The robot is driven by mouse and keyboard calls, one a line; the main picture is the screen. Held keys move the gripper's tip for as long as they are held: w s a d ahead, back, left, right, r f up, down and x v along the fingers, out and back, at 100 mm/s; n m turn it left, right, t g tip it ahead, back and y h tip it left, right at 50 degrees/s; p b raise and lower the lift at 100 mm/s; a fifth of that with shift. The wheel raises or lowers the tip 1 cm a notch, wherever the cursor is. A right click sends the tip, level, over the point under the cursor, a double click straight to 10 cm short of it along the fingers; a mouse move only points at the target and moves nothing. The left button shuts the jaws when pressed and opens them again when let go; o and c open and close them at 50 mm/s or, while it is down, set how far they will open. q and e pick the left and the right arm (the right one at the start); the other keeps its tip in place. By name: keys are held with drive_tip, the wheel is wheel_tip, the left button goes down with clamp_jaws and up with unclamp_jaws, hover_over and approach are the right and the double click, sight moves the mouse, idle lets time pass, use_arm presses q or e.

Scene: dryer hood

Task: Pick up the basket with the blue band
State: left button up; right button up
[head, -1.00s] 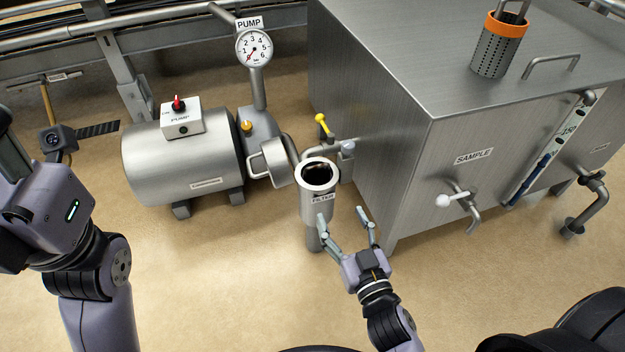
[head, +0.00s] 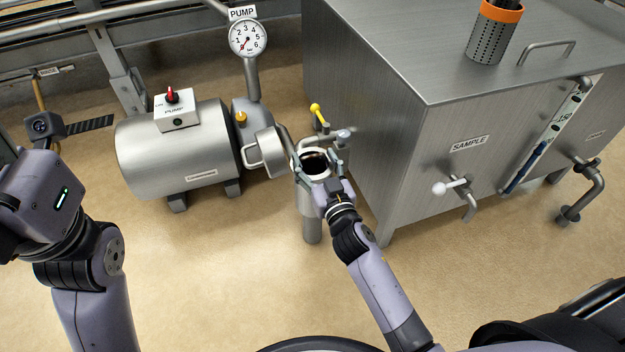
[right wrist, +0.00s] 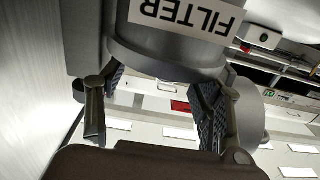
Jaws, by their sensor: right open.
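No basket with a blue band shows in either view. A steel basket with an orange band (head: 487,38) stands on top of the tank. The filter housing (head: 311,200) is an upright steel cylinder with a dark open mouth; its inside is too dark to make out.
The big steel tank (head: 400,150) stands close on the right, with a sample tap (head: 456,187) on its front. The pump (head: 175,150) and its gauge (head: 248,38) are on the left. A yellow-handled valve (head: 318,113) is just behind the housing. Floor in front is clear.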

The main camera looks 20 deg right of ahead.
drive_tip(key=shift+w, duration=1.05)
drive_tip(key=c, duration=1.3)
